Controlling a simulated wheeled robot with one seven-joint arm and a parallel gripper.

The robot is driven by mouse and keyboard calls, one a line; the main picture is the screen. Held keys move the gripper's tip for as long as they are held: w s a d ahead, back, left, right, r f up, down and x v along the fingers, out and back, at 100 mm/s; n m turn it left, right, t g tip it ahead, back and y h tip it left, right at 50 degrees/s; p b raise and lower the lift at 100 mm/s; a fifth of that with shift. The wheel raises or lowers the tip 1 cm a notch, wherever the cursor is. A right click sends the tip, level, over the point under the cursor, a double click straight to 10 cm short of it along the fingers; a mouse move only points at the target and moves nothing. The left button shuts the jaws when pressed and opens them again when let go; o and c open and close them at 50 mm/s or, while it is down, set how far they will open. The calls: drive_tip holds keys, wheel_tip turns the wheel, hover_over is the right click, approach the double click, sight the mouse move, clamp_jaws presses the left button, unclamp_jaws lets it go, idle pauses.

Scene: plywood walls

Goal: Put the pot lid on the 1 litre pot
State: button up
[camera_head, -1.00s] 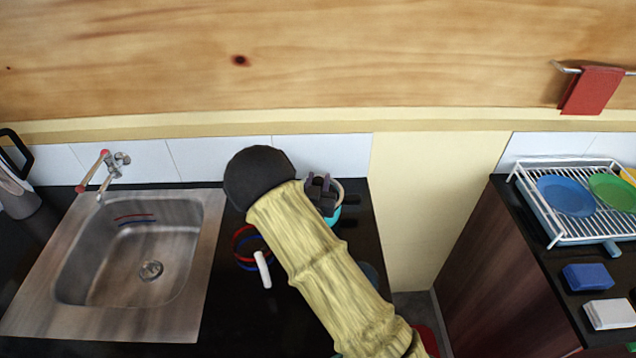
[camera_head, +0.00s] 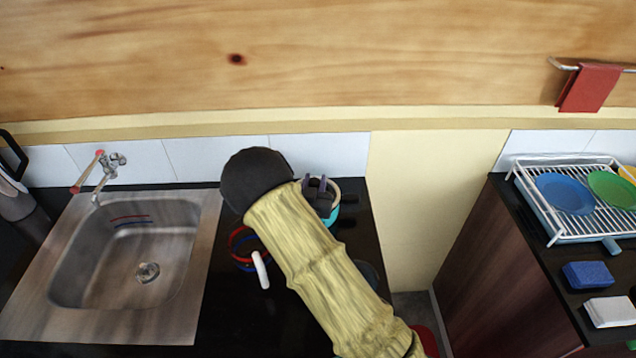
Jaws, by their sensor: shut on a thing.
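A teal pot (camera_head: 334,215) with a pale rim stands on the dark counter near the back wall, right of the sink. My arm covers part of it. My gripper (camera_head: 319,187), with dark fingers, is at the pot in the picture. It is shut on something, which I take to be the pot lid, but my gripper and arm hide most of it. I cannot tell whether the lid touches the pot's rim.
A steel sink (camera_head: 133,265) with a tap is at left. Red and blue rings and a white handle (camera_head: 260,269) lie by my arm. A floor gap separates the right counter, with its white dish rack (camera_head: 560,230), blue sponge (camera_head: 588,274) and plates.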

drive_tip(key=shift+s+a+f, duration=0.1)
drive_tip(key=shift+a+f, duration=0.1)
drive_tip(key=shift+f, duration=0.1)
drive_tip(key=o, duration=1.1)
drive_tip(key=shift+o, duration=0.2)
drive_tip(key=s+a+b, duration=0.3)
drive_tip(key=s+b, duration=0.2)
drive_tip(key=s, duration=1.2)
drive_tip(key=shift+a+r, duration=0.1)
